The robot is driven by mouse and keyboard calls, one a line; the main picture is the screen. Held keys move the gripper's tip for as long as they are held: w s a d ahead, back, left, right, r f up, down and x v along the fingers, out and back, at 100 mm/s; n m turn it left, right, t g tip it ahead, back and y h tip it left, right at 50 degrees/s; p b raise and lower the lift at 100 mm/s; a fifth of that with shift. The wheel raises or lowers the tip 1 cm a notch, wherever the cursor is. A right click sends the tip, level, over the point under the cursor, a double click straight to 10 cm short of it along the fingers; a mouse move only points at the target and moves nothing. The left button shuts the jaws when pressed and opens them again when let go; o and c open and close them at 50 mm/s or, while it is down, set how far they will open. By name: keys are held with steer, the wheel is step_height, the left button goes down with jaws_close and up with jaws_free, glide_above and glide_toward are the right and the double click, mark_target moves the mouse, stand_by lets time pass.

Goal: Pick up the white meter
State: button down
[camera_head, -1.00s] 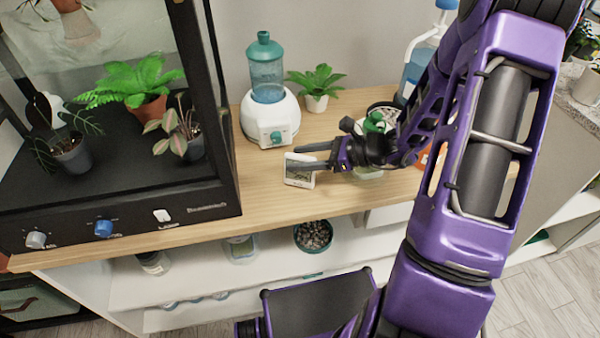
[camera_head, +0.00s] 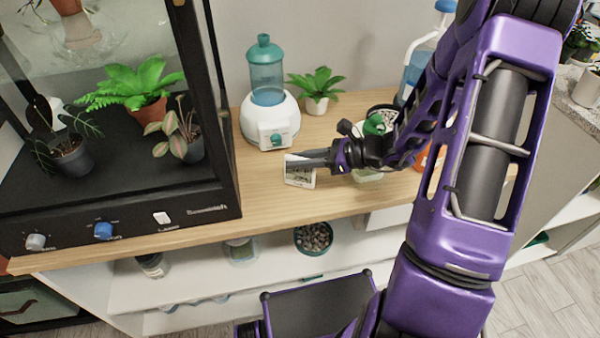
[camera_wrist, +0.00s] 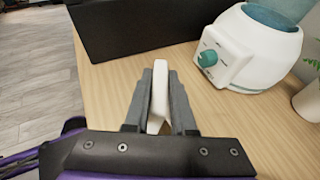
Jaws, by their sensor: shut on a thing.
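The white meter (camera_head: 300,178) is a small white square device with a grey display. It is on or just above the wooden counter, near its front edge; whether it touches the wood is unclear. My gripper (camera_head: 308,160) reaches in from the right, with its fingers across the meter's upper part. In the wrist view, my gripper (camera_wrist: 160,98) is shut on the meter (camera_wrist: 158,92), which shows edge-on as a white slab between the two grey fingers. The fingers hide part of the meter's face in the head view.
A white humidifier with a teal tank (camera_head: 268,110) stands behind the meter, with a small potted plant (camera_head: 316,88) beside it. A black glass terrarium (camera_head: 215,200) stands to the left. Bottles and a green-rimmed bowl of pebbles (camera_head: 313,238) sit on the shelf below. Wood between terrarium and meter is clear.

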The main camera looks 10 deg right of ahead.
steer(key=shift+d, duration=0.1)
step_height(320, 180, up, 9)
steer(key=p, duration=0.3)
steer(key=shift+w+r, duration=0.15)
steer(key=shift+w+p, duration=0.2)
steer(key=shift+p, duration=0.2)
steer(key=shift+w+d+f+m+t+h+p, duration=0.15)
steer(key=shift+w+f+m+t+h+p, duration=0.15)
steer(key=shift+f+m+t+h, duration=0.55)
steer(key=shift+w+d+f+m+t+h+p, duration=0.2)
steer(key=shift+f+m+t+h+p, duration=0.25)
steer(key=shift+m+t+h, duration=0.75)
steer(key=shift+w+d+f+m+t+h+p, duration=0.1)
steer(key=shift+w+f+m+t+h+p, duration=0.2)
steer(key=shift+f+m+t+h, duration=0.7)
